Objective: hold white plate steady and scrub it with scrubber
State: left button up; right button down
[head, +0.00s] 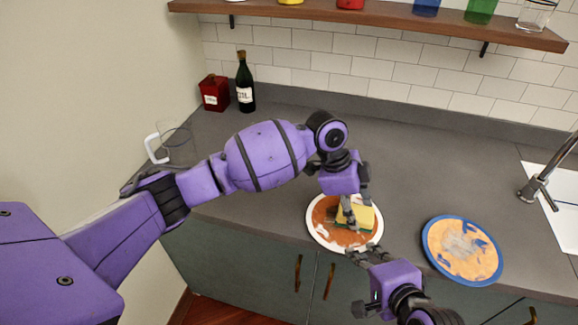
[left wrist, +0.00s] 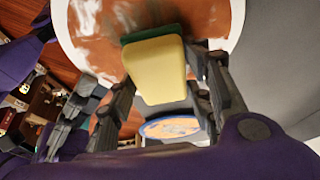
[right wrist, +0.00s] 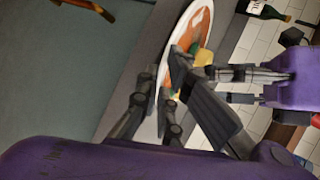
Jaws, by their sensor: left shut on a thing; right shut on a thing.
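The white plate (head: 315,230), smeared orange-brown with paler patches, lies at the counter's front edge in the head view. Its white rim shows in the left wrist view (left wrist: 236,25) and right wrist view (right wrist: 208,12). The scrubber (head: 366,217), a yellow sponge with a green side, is on the plate's face, green side toward it in the left wrist view (left wrist: 157,72). My left gripper (head: 350,214) is shut on the scrubber from above. My right gripper (head: 363,257) is shut on the plate's near edge; its fingertips partly hide that edge.
A blue-rimmed plate (head: 428,247) with orange smears lies to the right. A sink and faucet (head: 540,183) are at far right. A clear mug (head: 177,143), red box (head: 214,93) and dark bottle (head: 245,88) stand at back left. A shelf (head: 390,14) holds colored glasses.

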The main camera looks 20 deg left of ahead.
aim_at(368, 218)
pick_arm(q)
jog(key=shift+s+a, duration=0.1)
jog(key=shift+a, duration=3.7)
jog(key=d, duration=0.5)
jog(key=shift+r, duration=0.15)
jog(key=shift+d, duration=3.4)
jog(key=shift+s+a, duration=0.2)
jog(key=shift+s, duration=0.4)
jog(key=shift+s+a, duration=0.1)
jog(key=shift+a, duration=5.25)
jog(key=shift+d, duration=5.1)
jog(key=shift+w+d+r, duration=0.1)
jog(key=shift+d+r, duration=0.1)
jog(key=shift+r, duration=0.35)
jog(key=shift+w+d+r, duration=0.1)
jog(key=shift+d+r, duration=0.1)
jog(key=shift+r, duration=0.35)
jog(key=shift+a+r, duration=0.1)
jog(key=shift+r, duration=2.75)
